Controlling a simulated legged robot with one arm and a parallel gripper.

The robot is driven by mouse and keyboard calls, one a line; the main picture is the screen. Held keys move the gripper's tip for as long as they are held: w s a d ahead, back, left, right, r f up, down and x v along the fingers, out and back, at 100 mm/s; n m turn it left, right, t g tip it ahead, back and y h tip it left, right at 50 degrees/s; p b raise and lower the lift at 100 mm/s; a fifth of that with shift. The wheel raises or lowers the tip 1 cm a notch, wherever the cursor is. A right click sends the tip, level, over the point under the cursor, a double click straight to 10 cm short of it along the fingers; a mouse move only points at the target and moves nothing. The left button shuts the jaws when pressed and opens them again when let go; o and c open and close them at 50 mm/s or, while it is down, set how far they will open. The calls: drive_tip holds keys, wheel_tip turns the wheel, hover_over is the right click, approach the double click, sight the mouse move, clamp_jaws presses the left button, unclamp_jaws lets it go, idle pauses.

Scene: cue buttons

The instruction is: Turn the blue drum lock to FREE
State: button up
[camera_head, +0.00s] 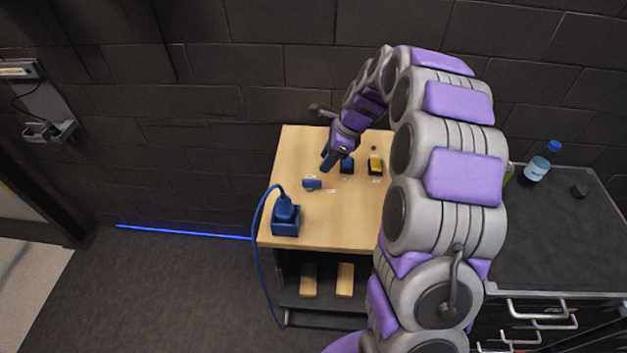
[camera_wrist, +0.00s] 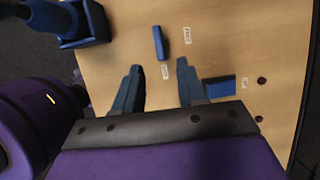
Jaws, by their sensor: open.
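A small blue piece between two white labels, which looks like the blue drum lock (camera_head: 312,184), sits on the light wooden tabletop. In the wrist view this drum lock (camera_wrist: 158,43) is a narrow blue bar, with a label on each side; the lettering is too small to read surely. My gripper (camera_head: 328,160) is over the tabletop, beyond and to the right of the drum lock in the head view. In the wrist view my gripper (camera_wrist: 159,66) has its two fingers apart with nothing between them. The drum lock lies ahead of the fingertips, apart from them.
A blue block (camera_head: 347,167) and a yellow block (camera_head: 376,167) stand right of the drum lock. A blue box with a plug and cable (camera_head: 286,215) is at the tabletop's (camera_head: 335,230) near left. A dark cabinet (camera_head: 570,235) with a bottle (camera_head: 538,168) stands at right.

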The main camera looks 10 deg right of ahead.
sight(313, 180)
drive_tip(key=b+x, duration=0.1)
drive_tip(key=x, duration=0.8)
drive_tip(key=shift+a+f, duration=0.15)
drive_tip(key=shift+f, duration=0.25)
drive_tip(key=shift+c, duration=0.4)
clamp_jaws()
